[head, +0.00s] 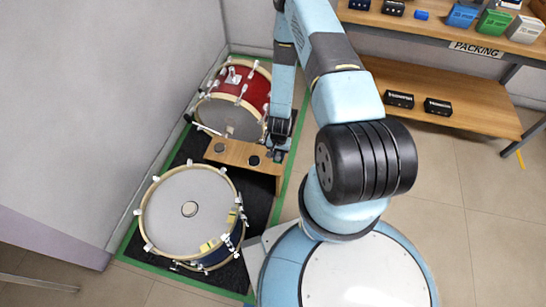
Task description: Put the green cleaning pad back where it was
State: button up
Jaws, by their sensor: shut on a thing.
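My gripper (277,150) is at the right end of a small wooden bench (236,152), between two drums. It is shut on a small dark thing at the bench top, too small and shaded to identify. I cannot tell whether that thing touches the bench or what colour it is. Two dark round items sit on the bench, one at its left (219,147) and one nearer its middle (253,160). I cannot make out a green cleaning pad anywhere in view.
A red drum (245,82) lies tilted behind the bench. A blue drum (185,212) with a pale head stands in front. Both are on a dark mat (262,205) with a green border, beside a wall. A packing table (420,20) with several boxes stands at the upper right.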

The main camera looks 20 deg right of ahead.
jog(key=w+f, duration=0.2)
jog(key=f, duration=0.1)
jog(key=w+f, duration=0.3)
jog(key=shift+d, duration=0.1)
jog(key=shift+w+f, duration=0.15)
jog(key=shift+f, duration=1.4)
jog(key=shift+f, duration=0.1)
jog(key=o, duration=1)
jog(key=shift+o, duration=0.2)
notch_tip(320, 180, up, 12)
